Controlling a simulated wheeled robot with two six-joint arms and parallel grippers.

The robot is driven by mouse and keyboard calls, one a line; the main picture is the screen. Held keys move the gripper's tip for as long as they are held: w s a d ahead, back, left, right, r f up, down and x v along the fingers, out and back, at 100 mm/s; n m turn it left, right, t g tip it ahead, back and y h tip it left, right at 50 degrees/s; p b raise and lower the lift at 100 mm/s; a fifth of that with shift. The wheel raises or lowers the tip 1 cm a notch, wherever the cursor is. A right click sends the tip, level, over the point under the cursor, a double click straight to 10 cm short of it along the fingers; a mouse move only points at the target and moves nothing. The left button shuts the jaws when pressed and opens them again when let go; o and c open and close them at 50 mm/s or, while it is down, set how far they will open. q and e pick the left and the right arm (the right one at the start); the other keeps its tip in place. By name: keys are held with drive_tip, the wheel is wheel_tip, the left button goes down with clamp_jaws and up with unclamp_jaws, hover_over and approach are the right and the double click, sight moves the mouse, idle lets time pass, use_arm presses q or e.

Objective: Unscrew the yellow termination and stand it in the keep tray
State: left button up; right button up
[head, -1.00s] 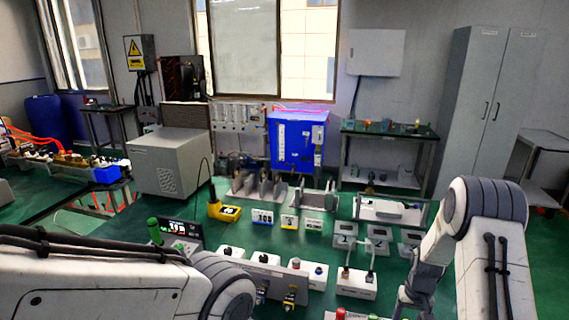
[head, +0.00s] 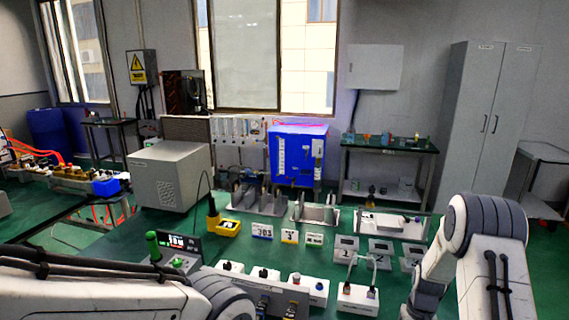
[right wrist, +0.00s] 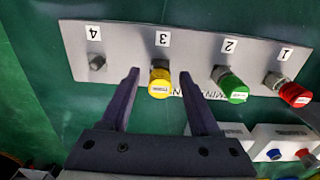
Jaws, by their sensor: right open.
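The yellow termination (right wrist: 159,82) sits on port 3 of a grey panel (right wrist: 120,53) in the right wrist view, its cap facing the camera. My right gripper (right wrist: 160,75) is open, with one dark finger on each side of the yellow cap and visible gaps between. I cannot tell how deep the fingers reach along it. A green termination (right wrist: 231,87) is on port 2 and a red one (right wrist: 291,92) on port 1. Port 4 (right wrist: 97,62) shows a bare metal connector. My left gripper is out of view. I cannot identify the keep tray for certain.
White boxes (right wrist: 281,145) with coloured caps lie near the right finger. In the head view, a yellow holder (head: 228,228), number cards (head: 262,231), a white rack (head: 392,227) and small meter boxes (head: 345,245) stand on the green bench. A blue cabinet (head: 300,155) is behind.

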idle(0.3)
clamp_jaws()
drive_tip(key=shift+r, duration=0.1)
idle(1.4)
drive_tip(key=shift+r+p, duration=2.3)
drive_tip(key=shift+r, duration=0.65)
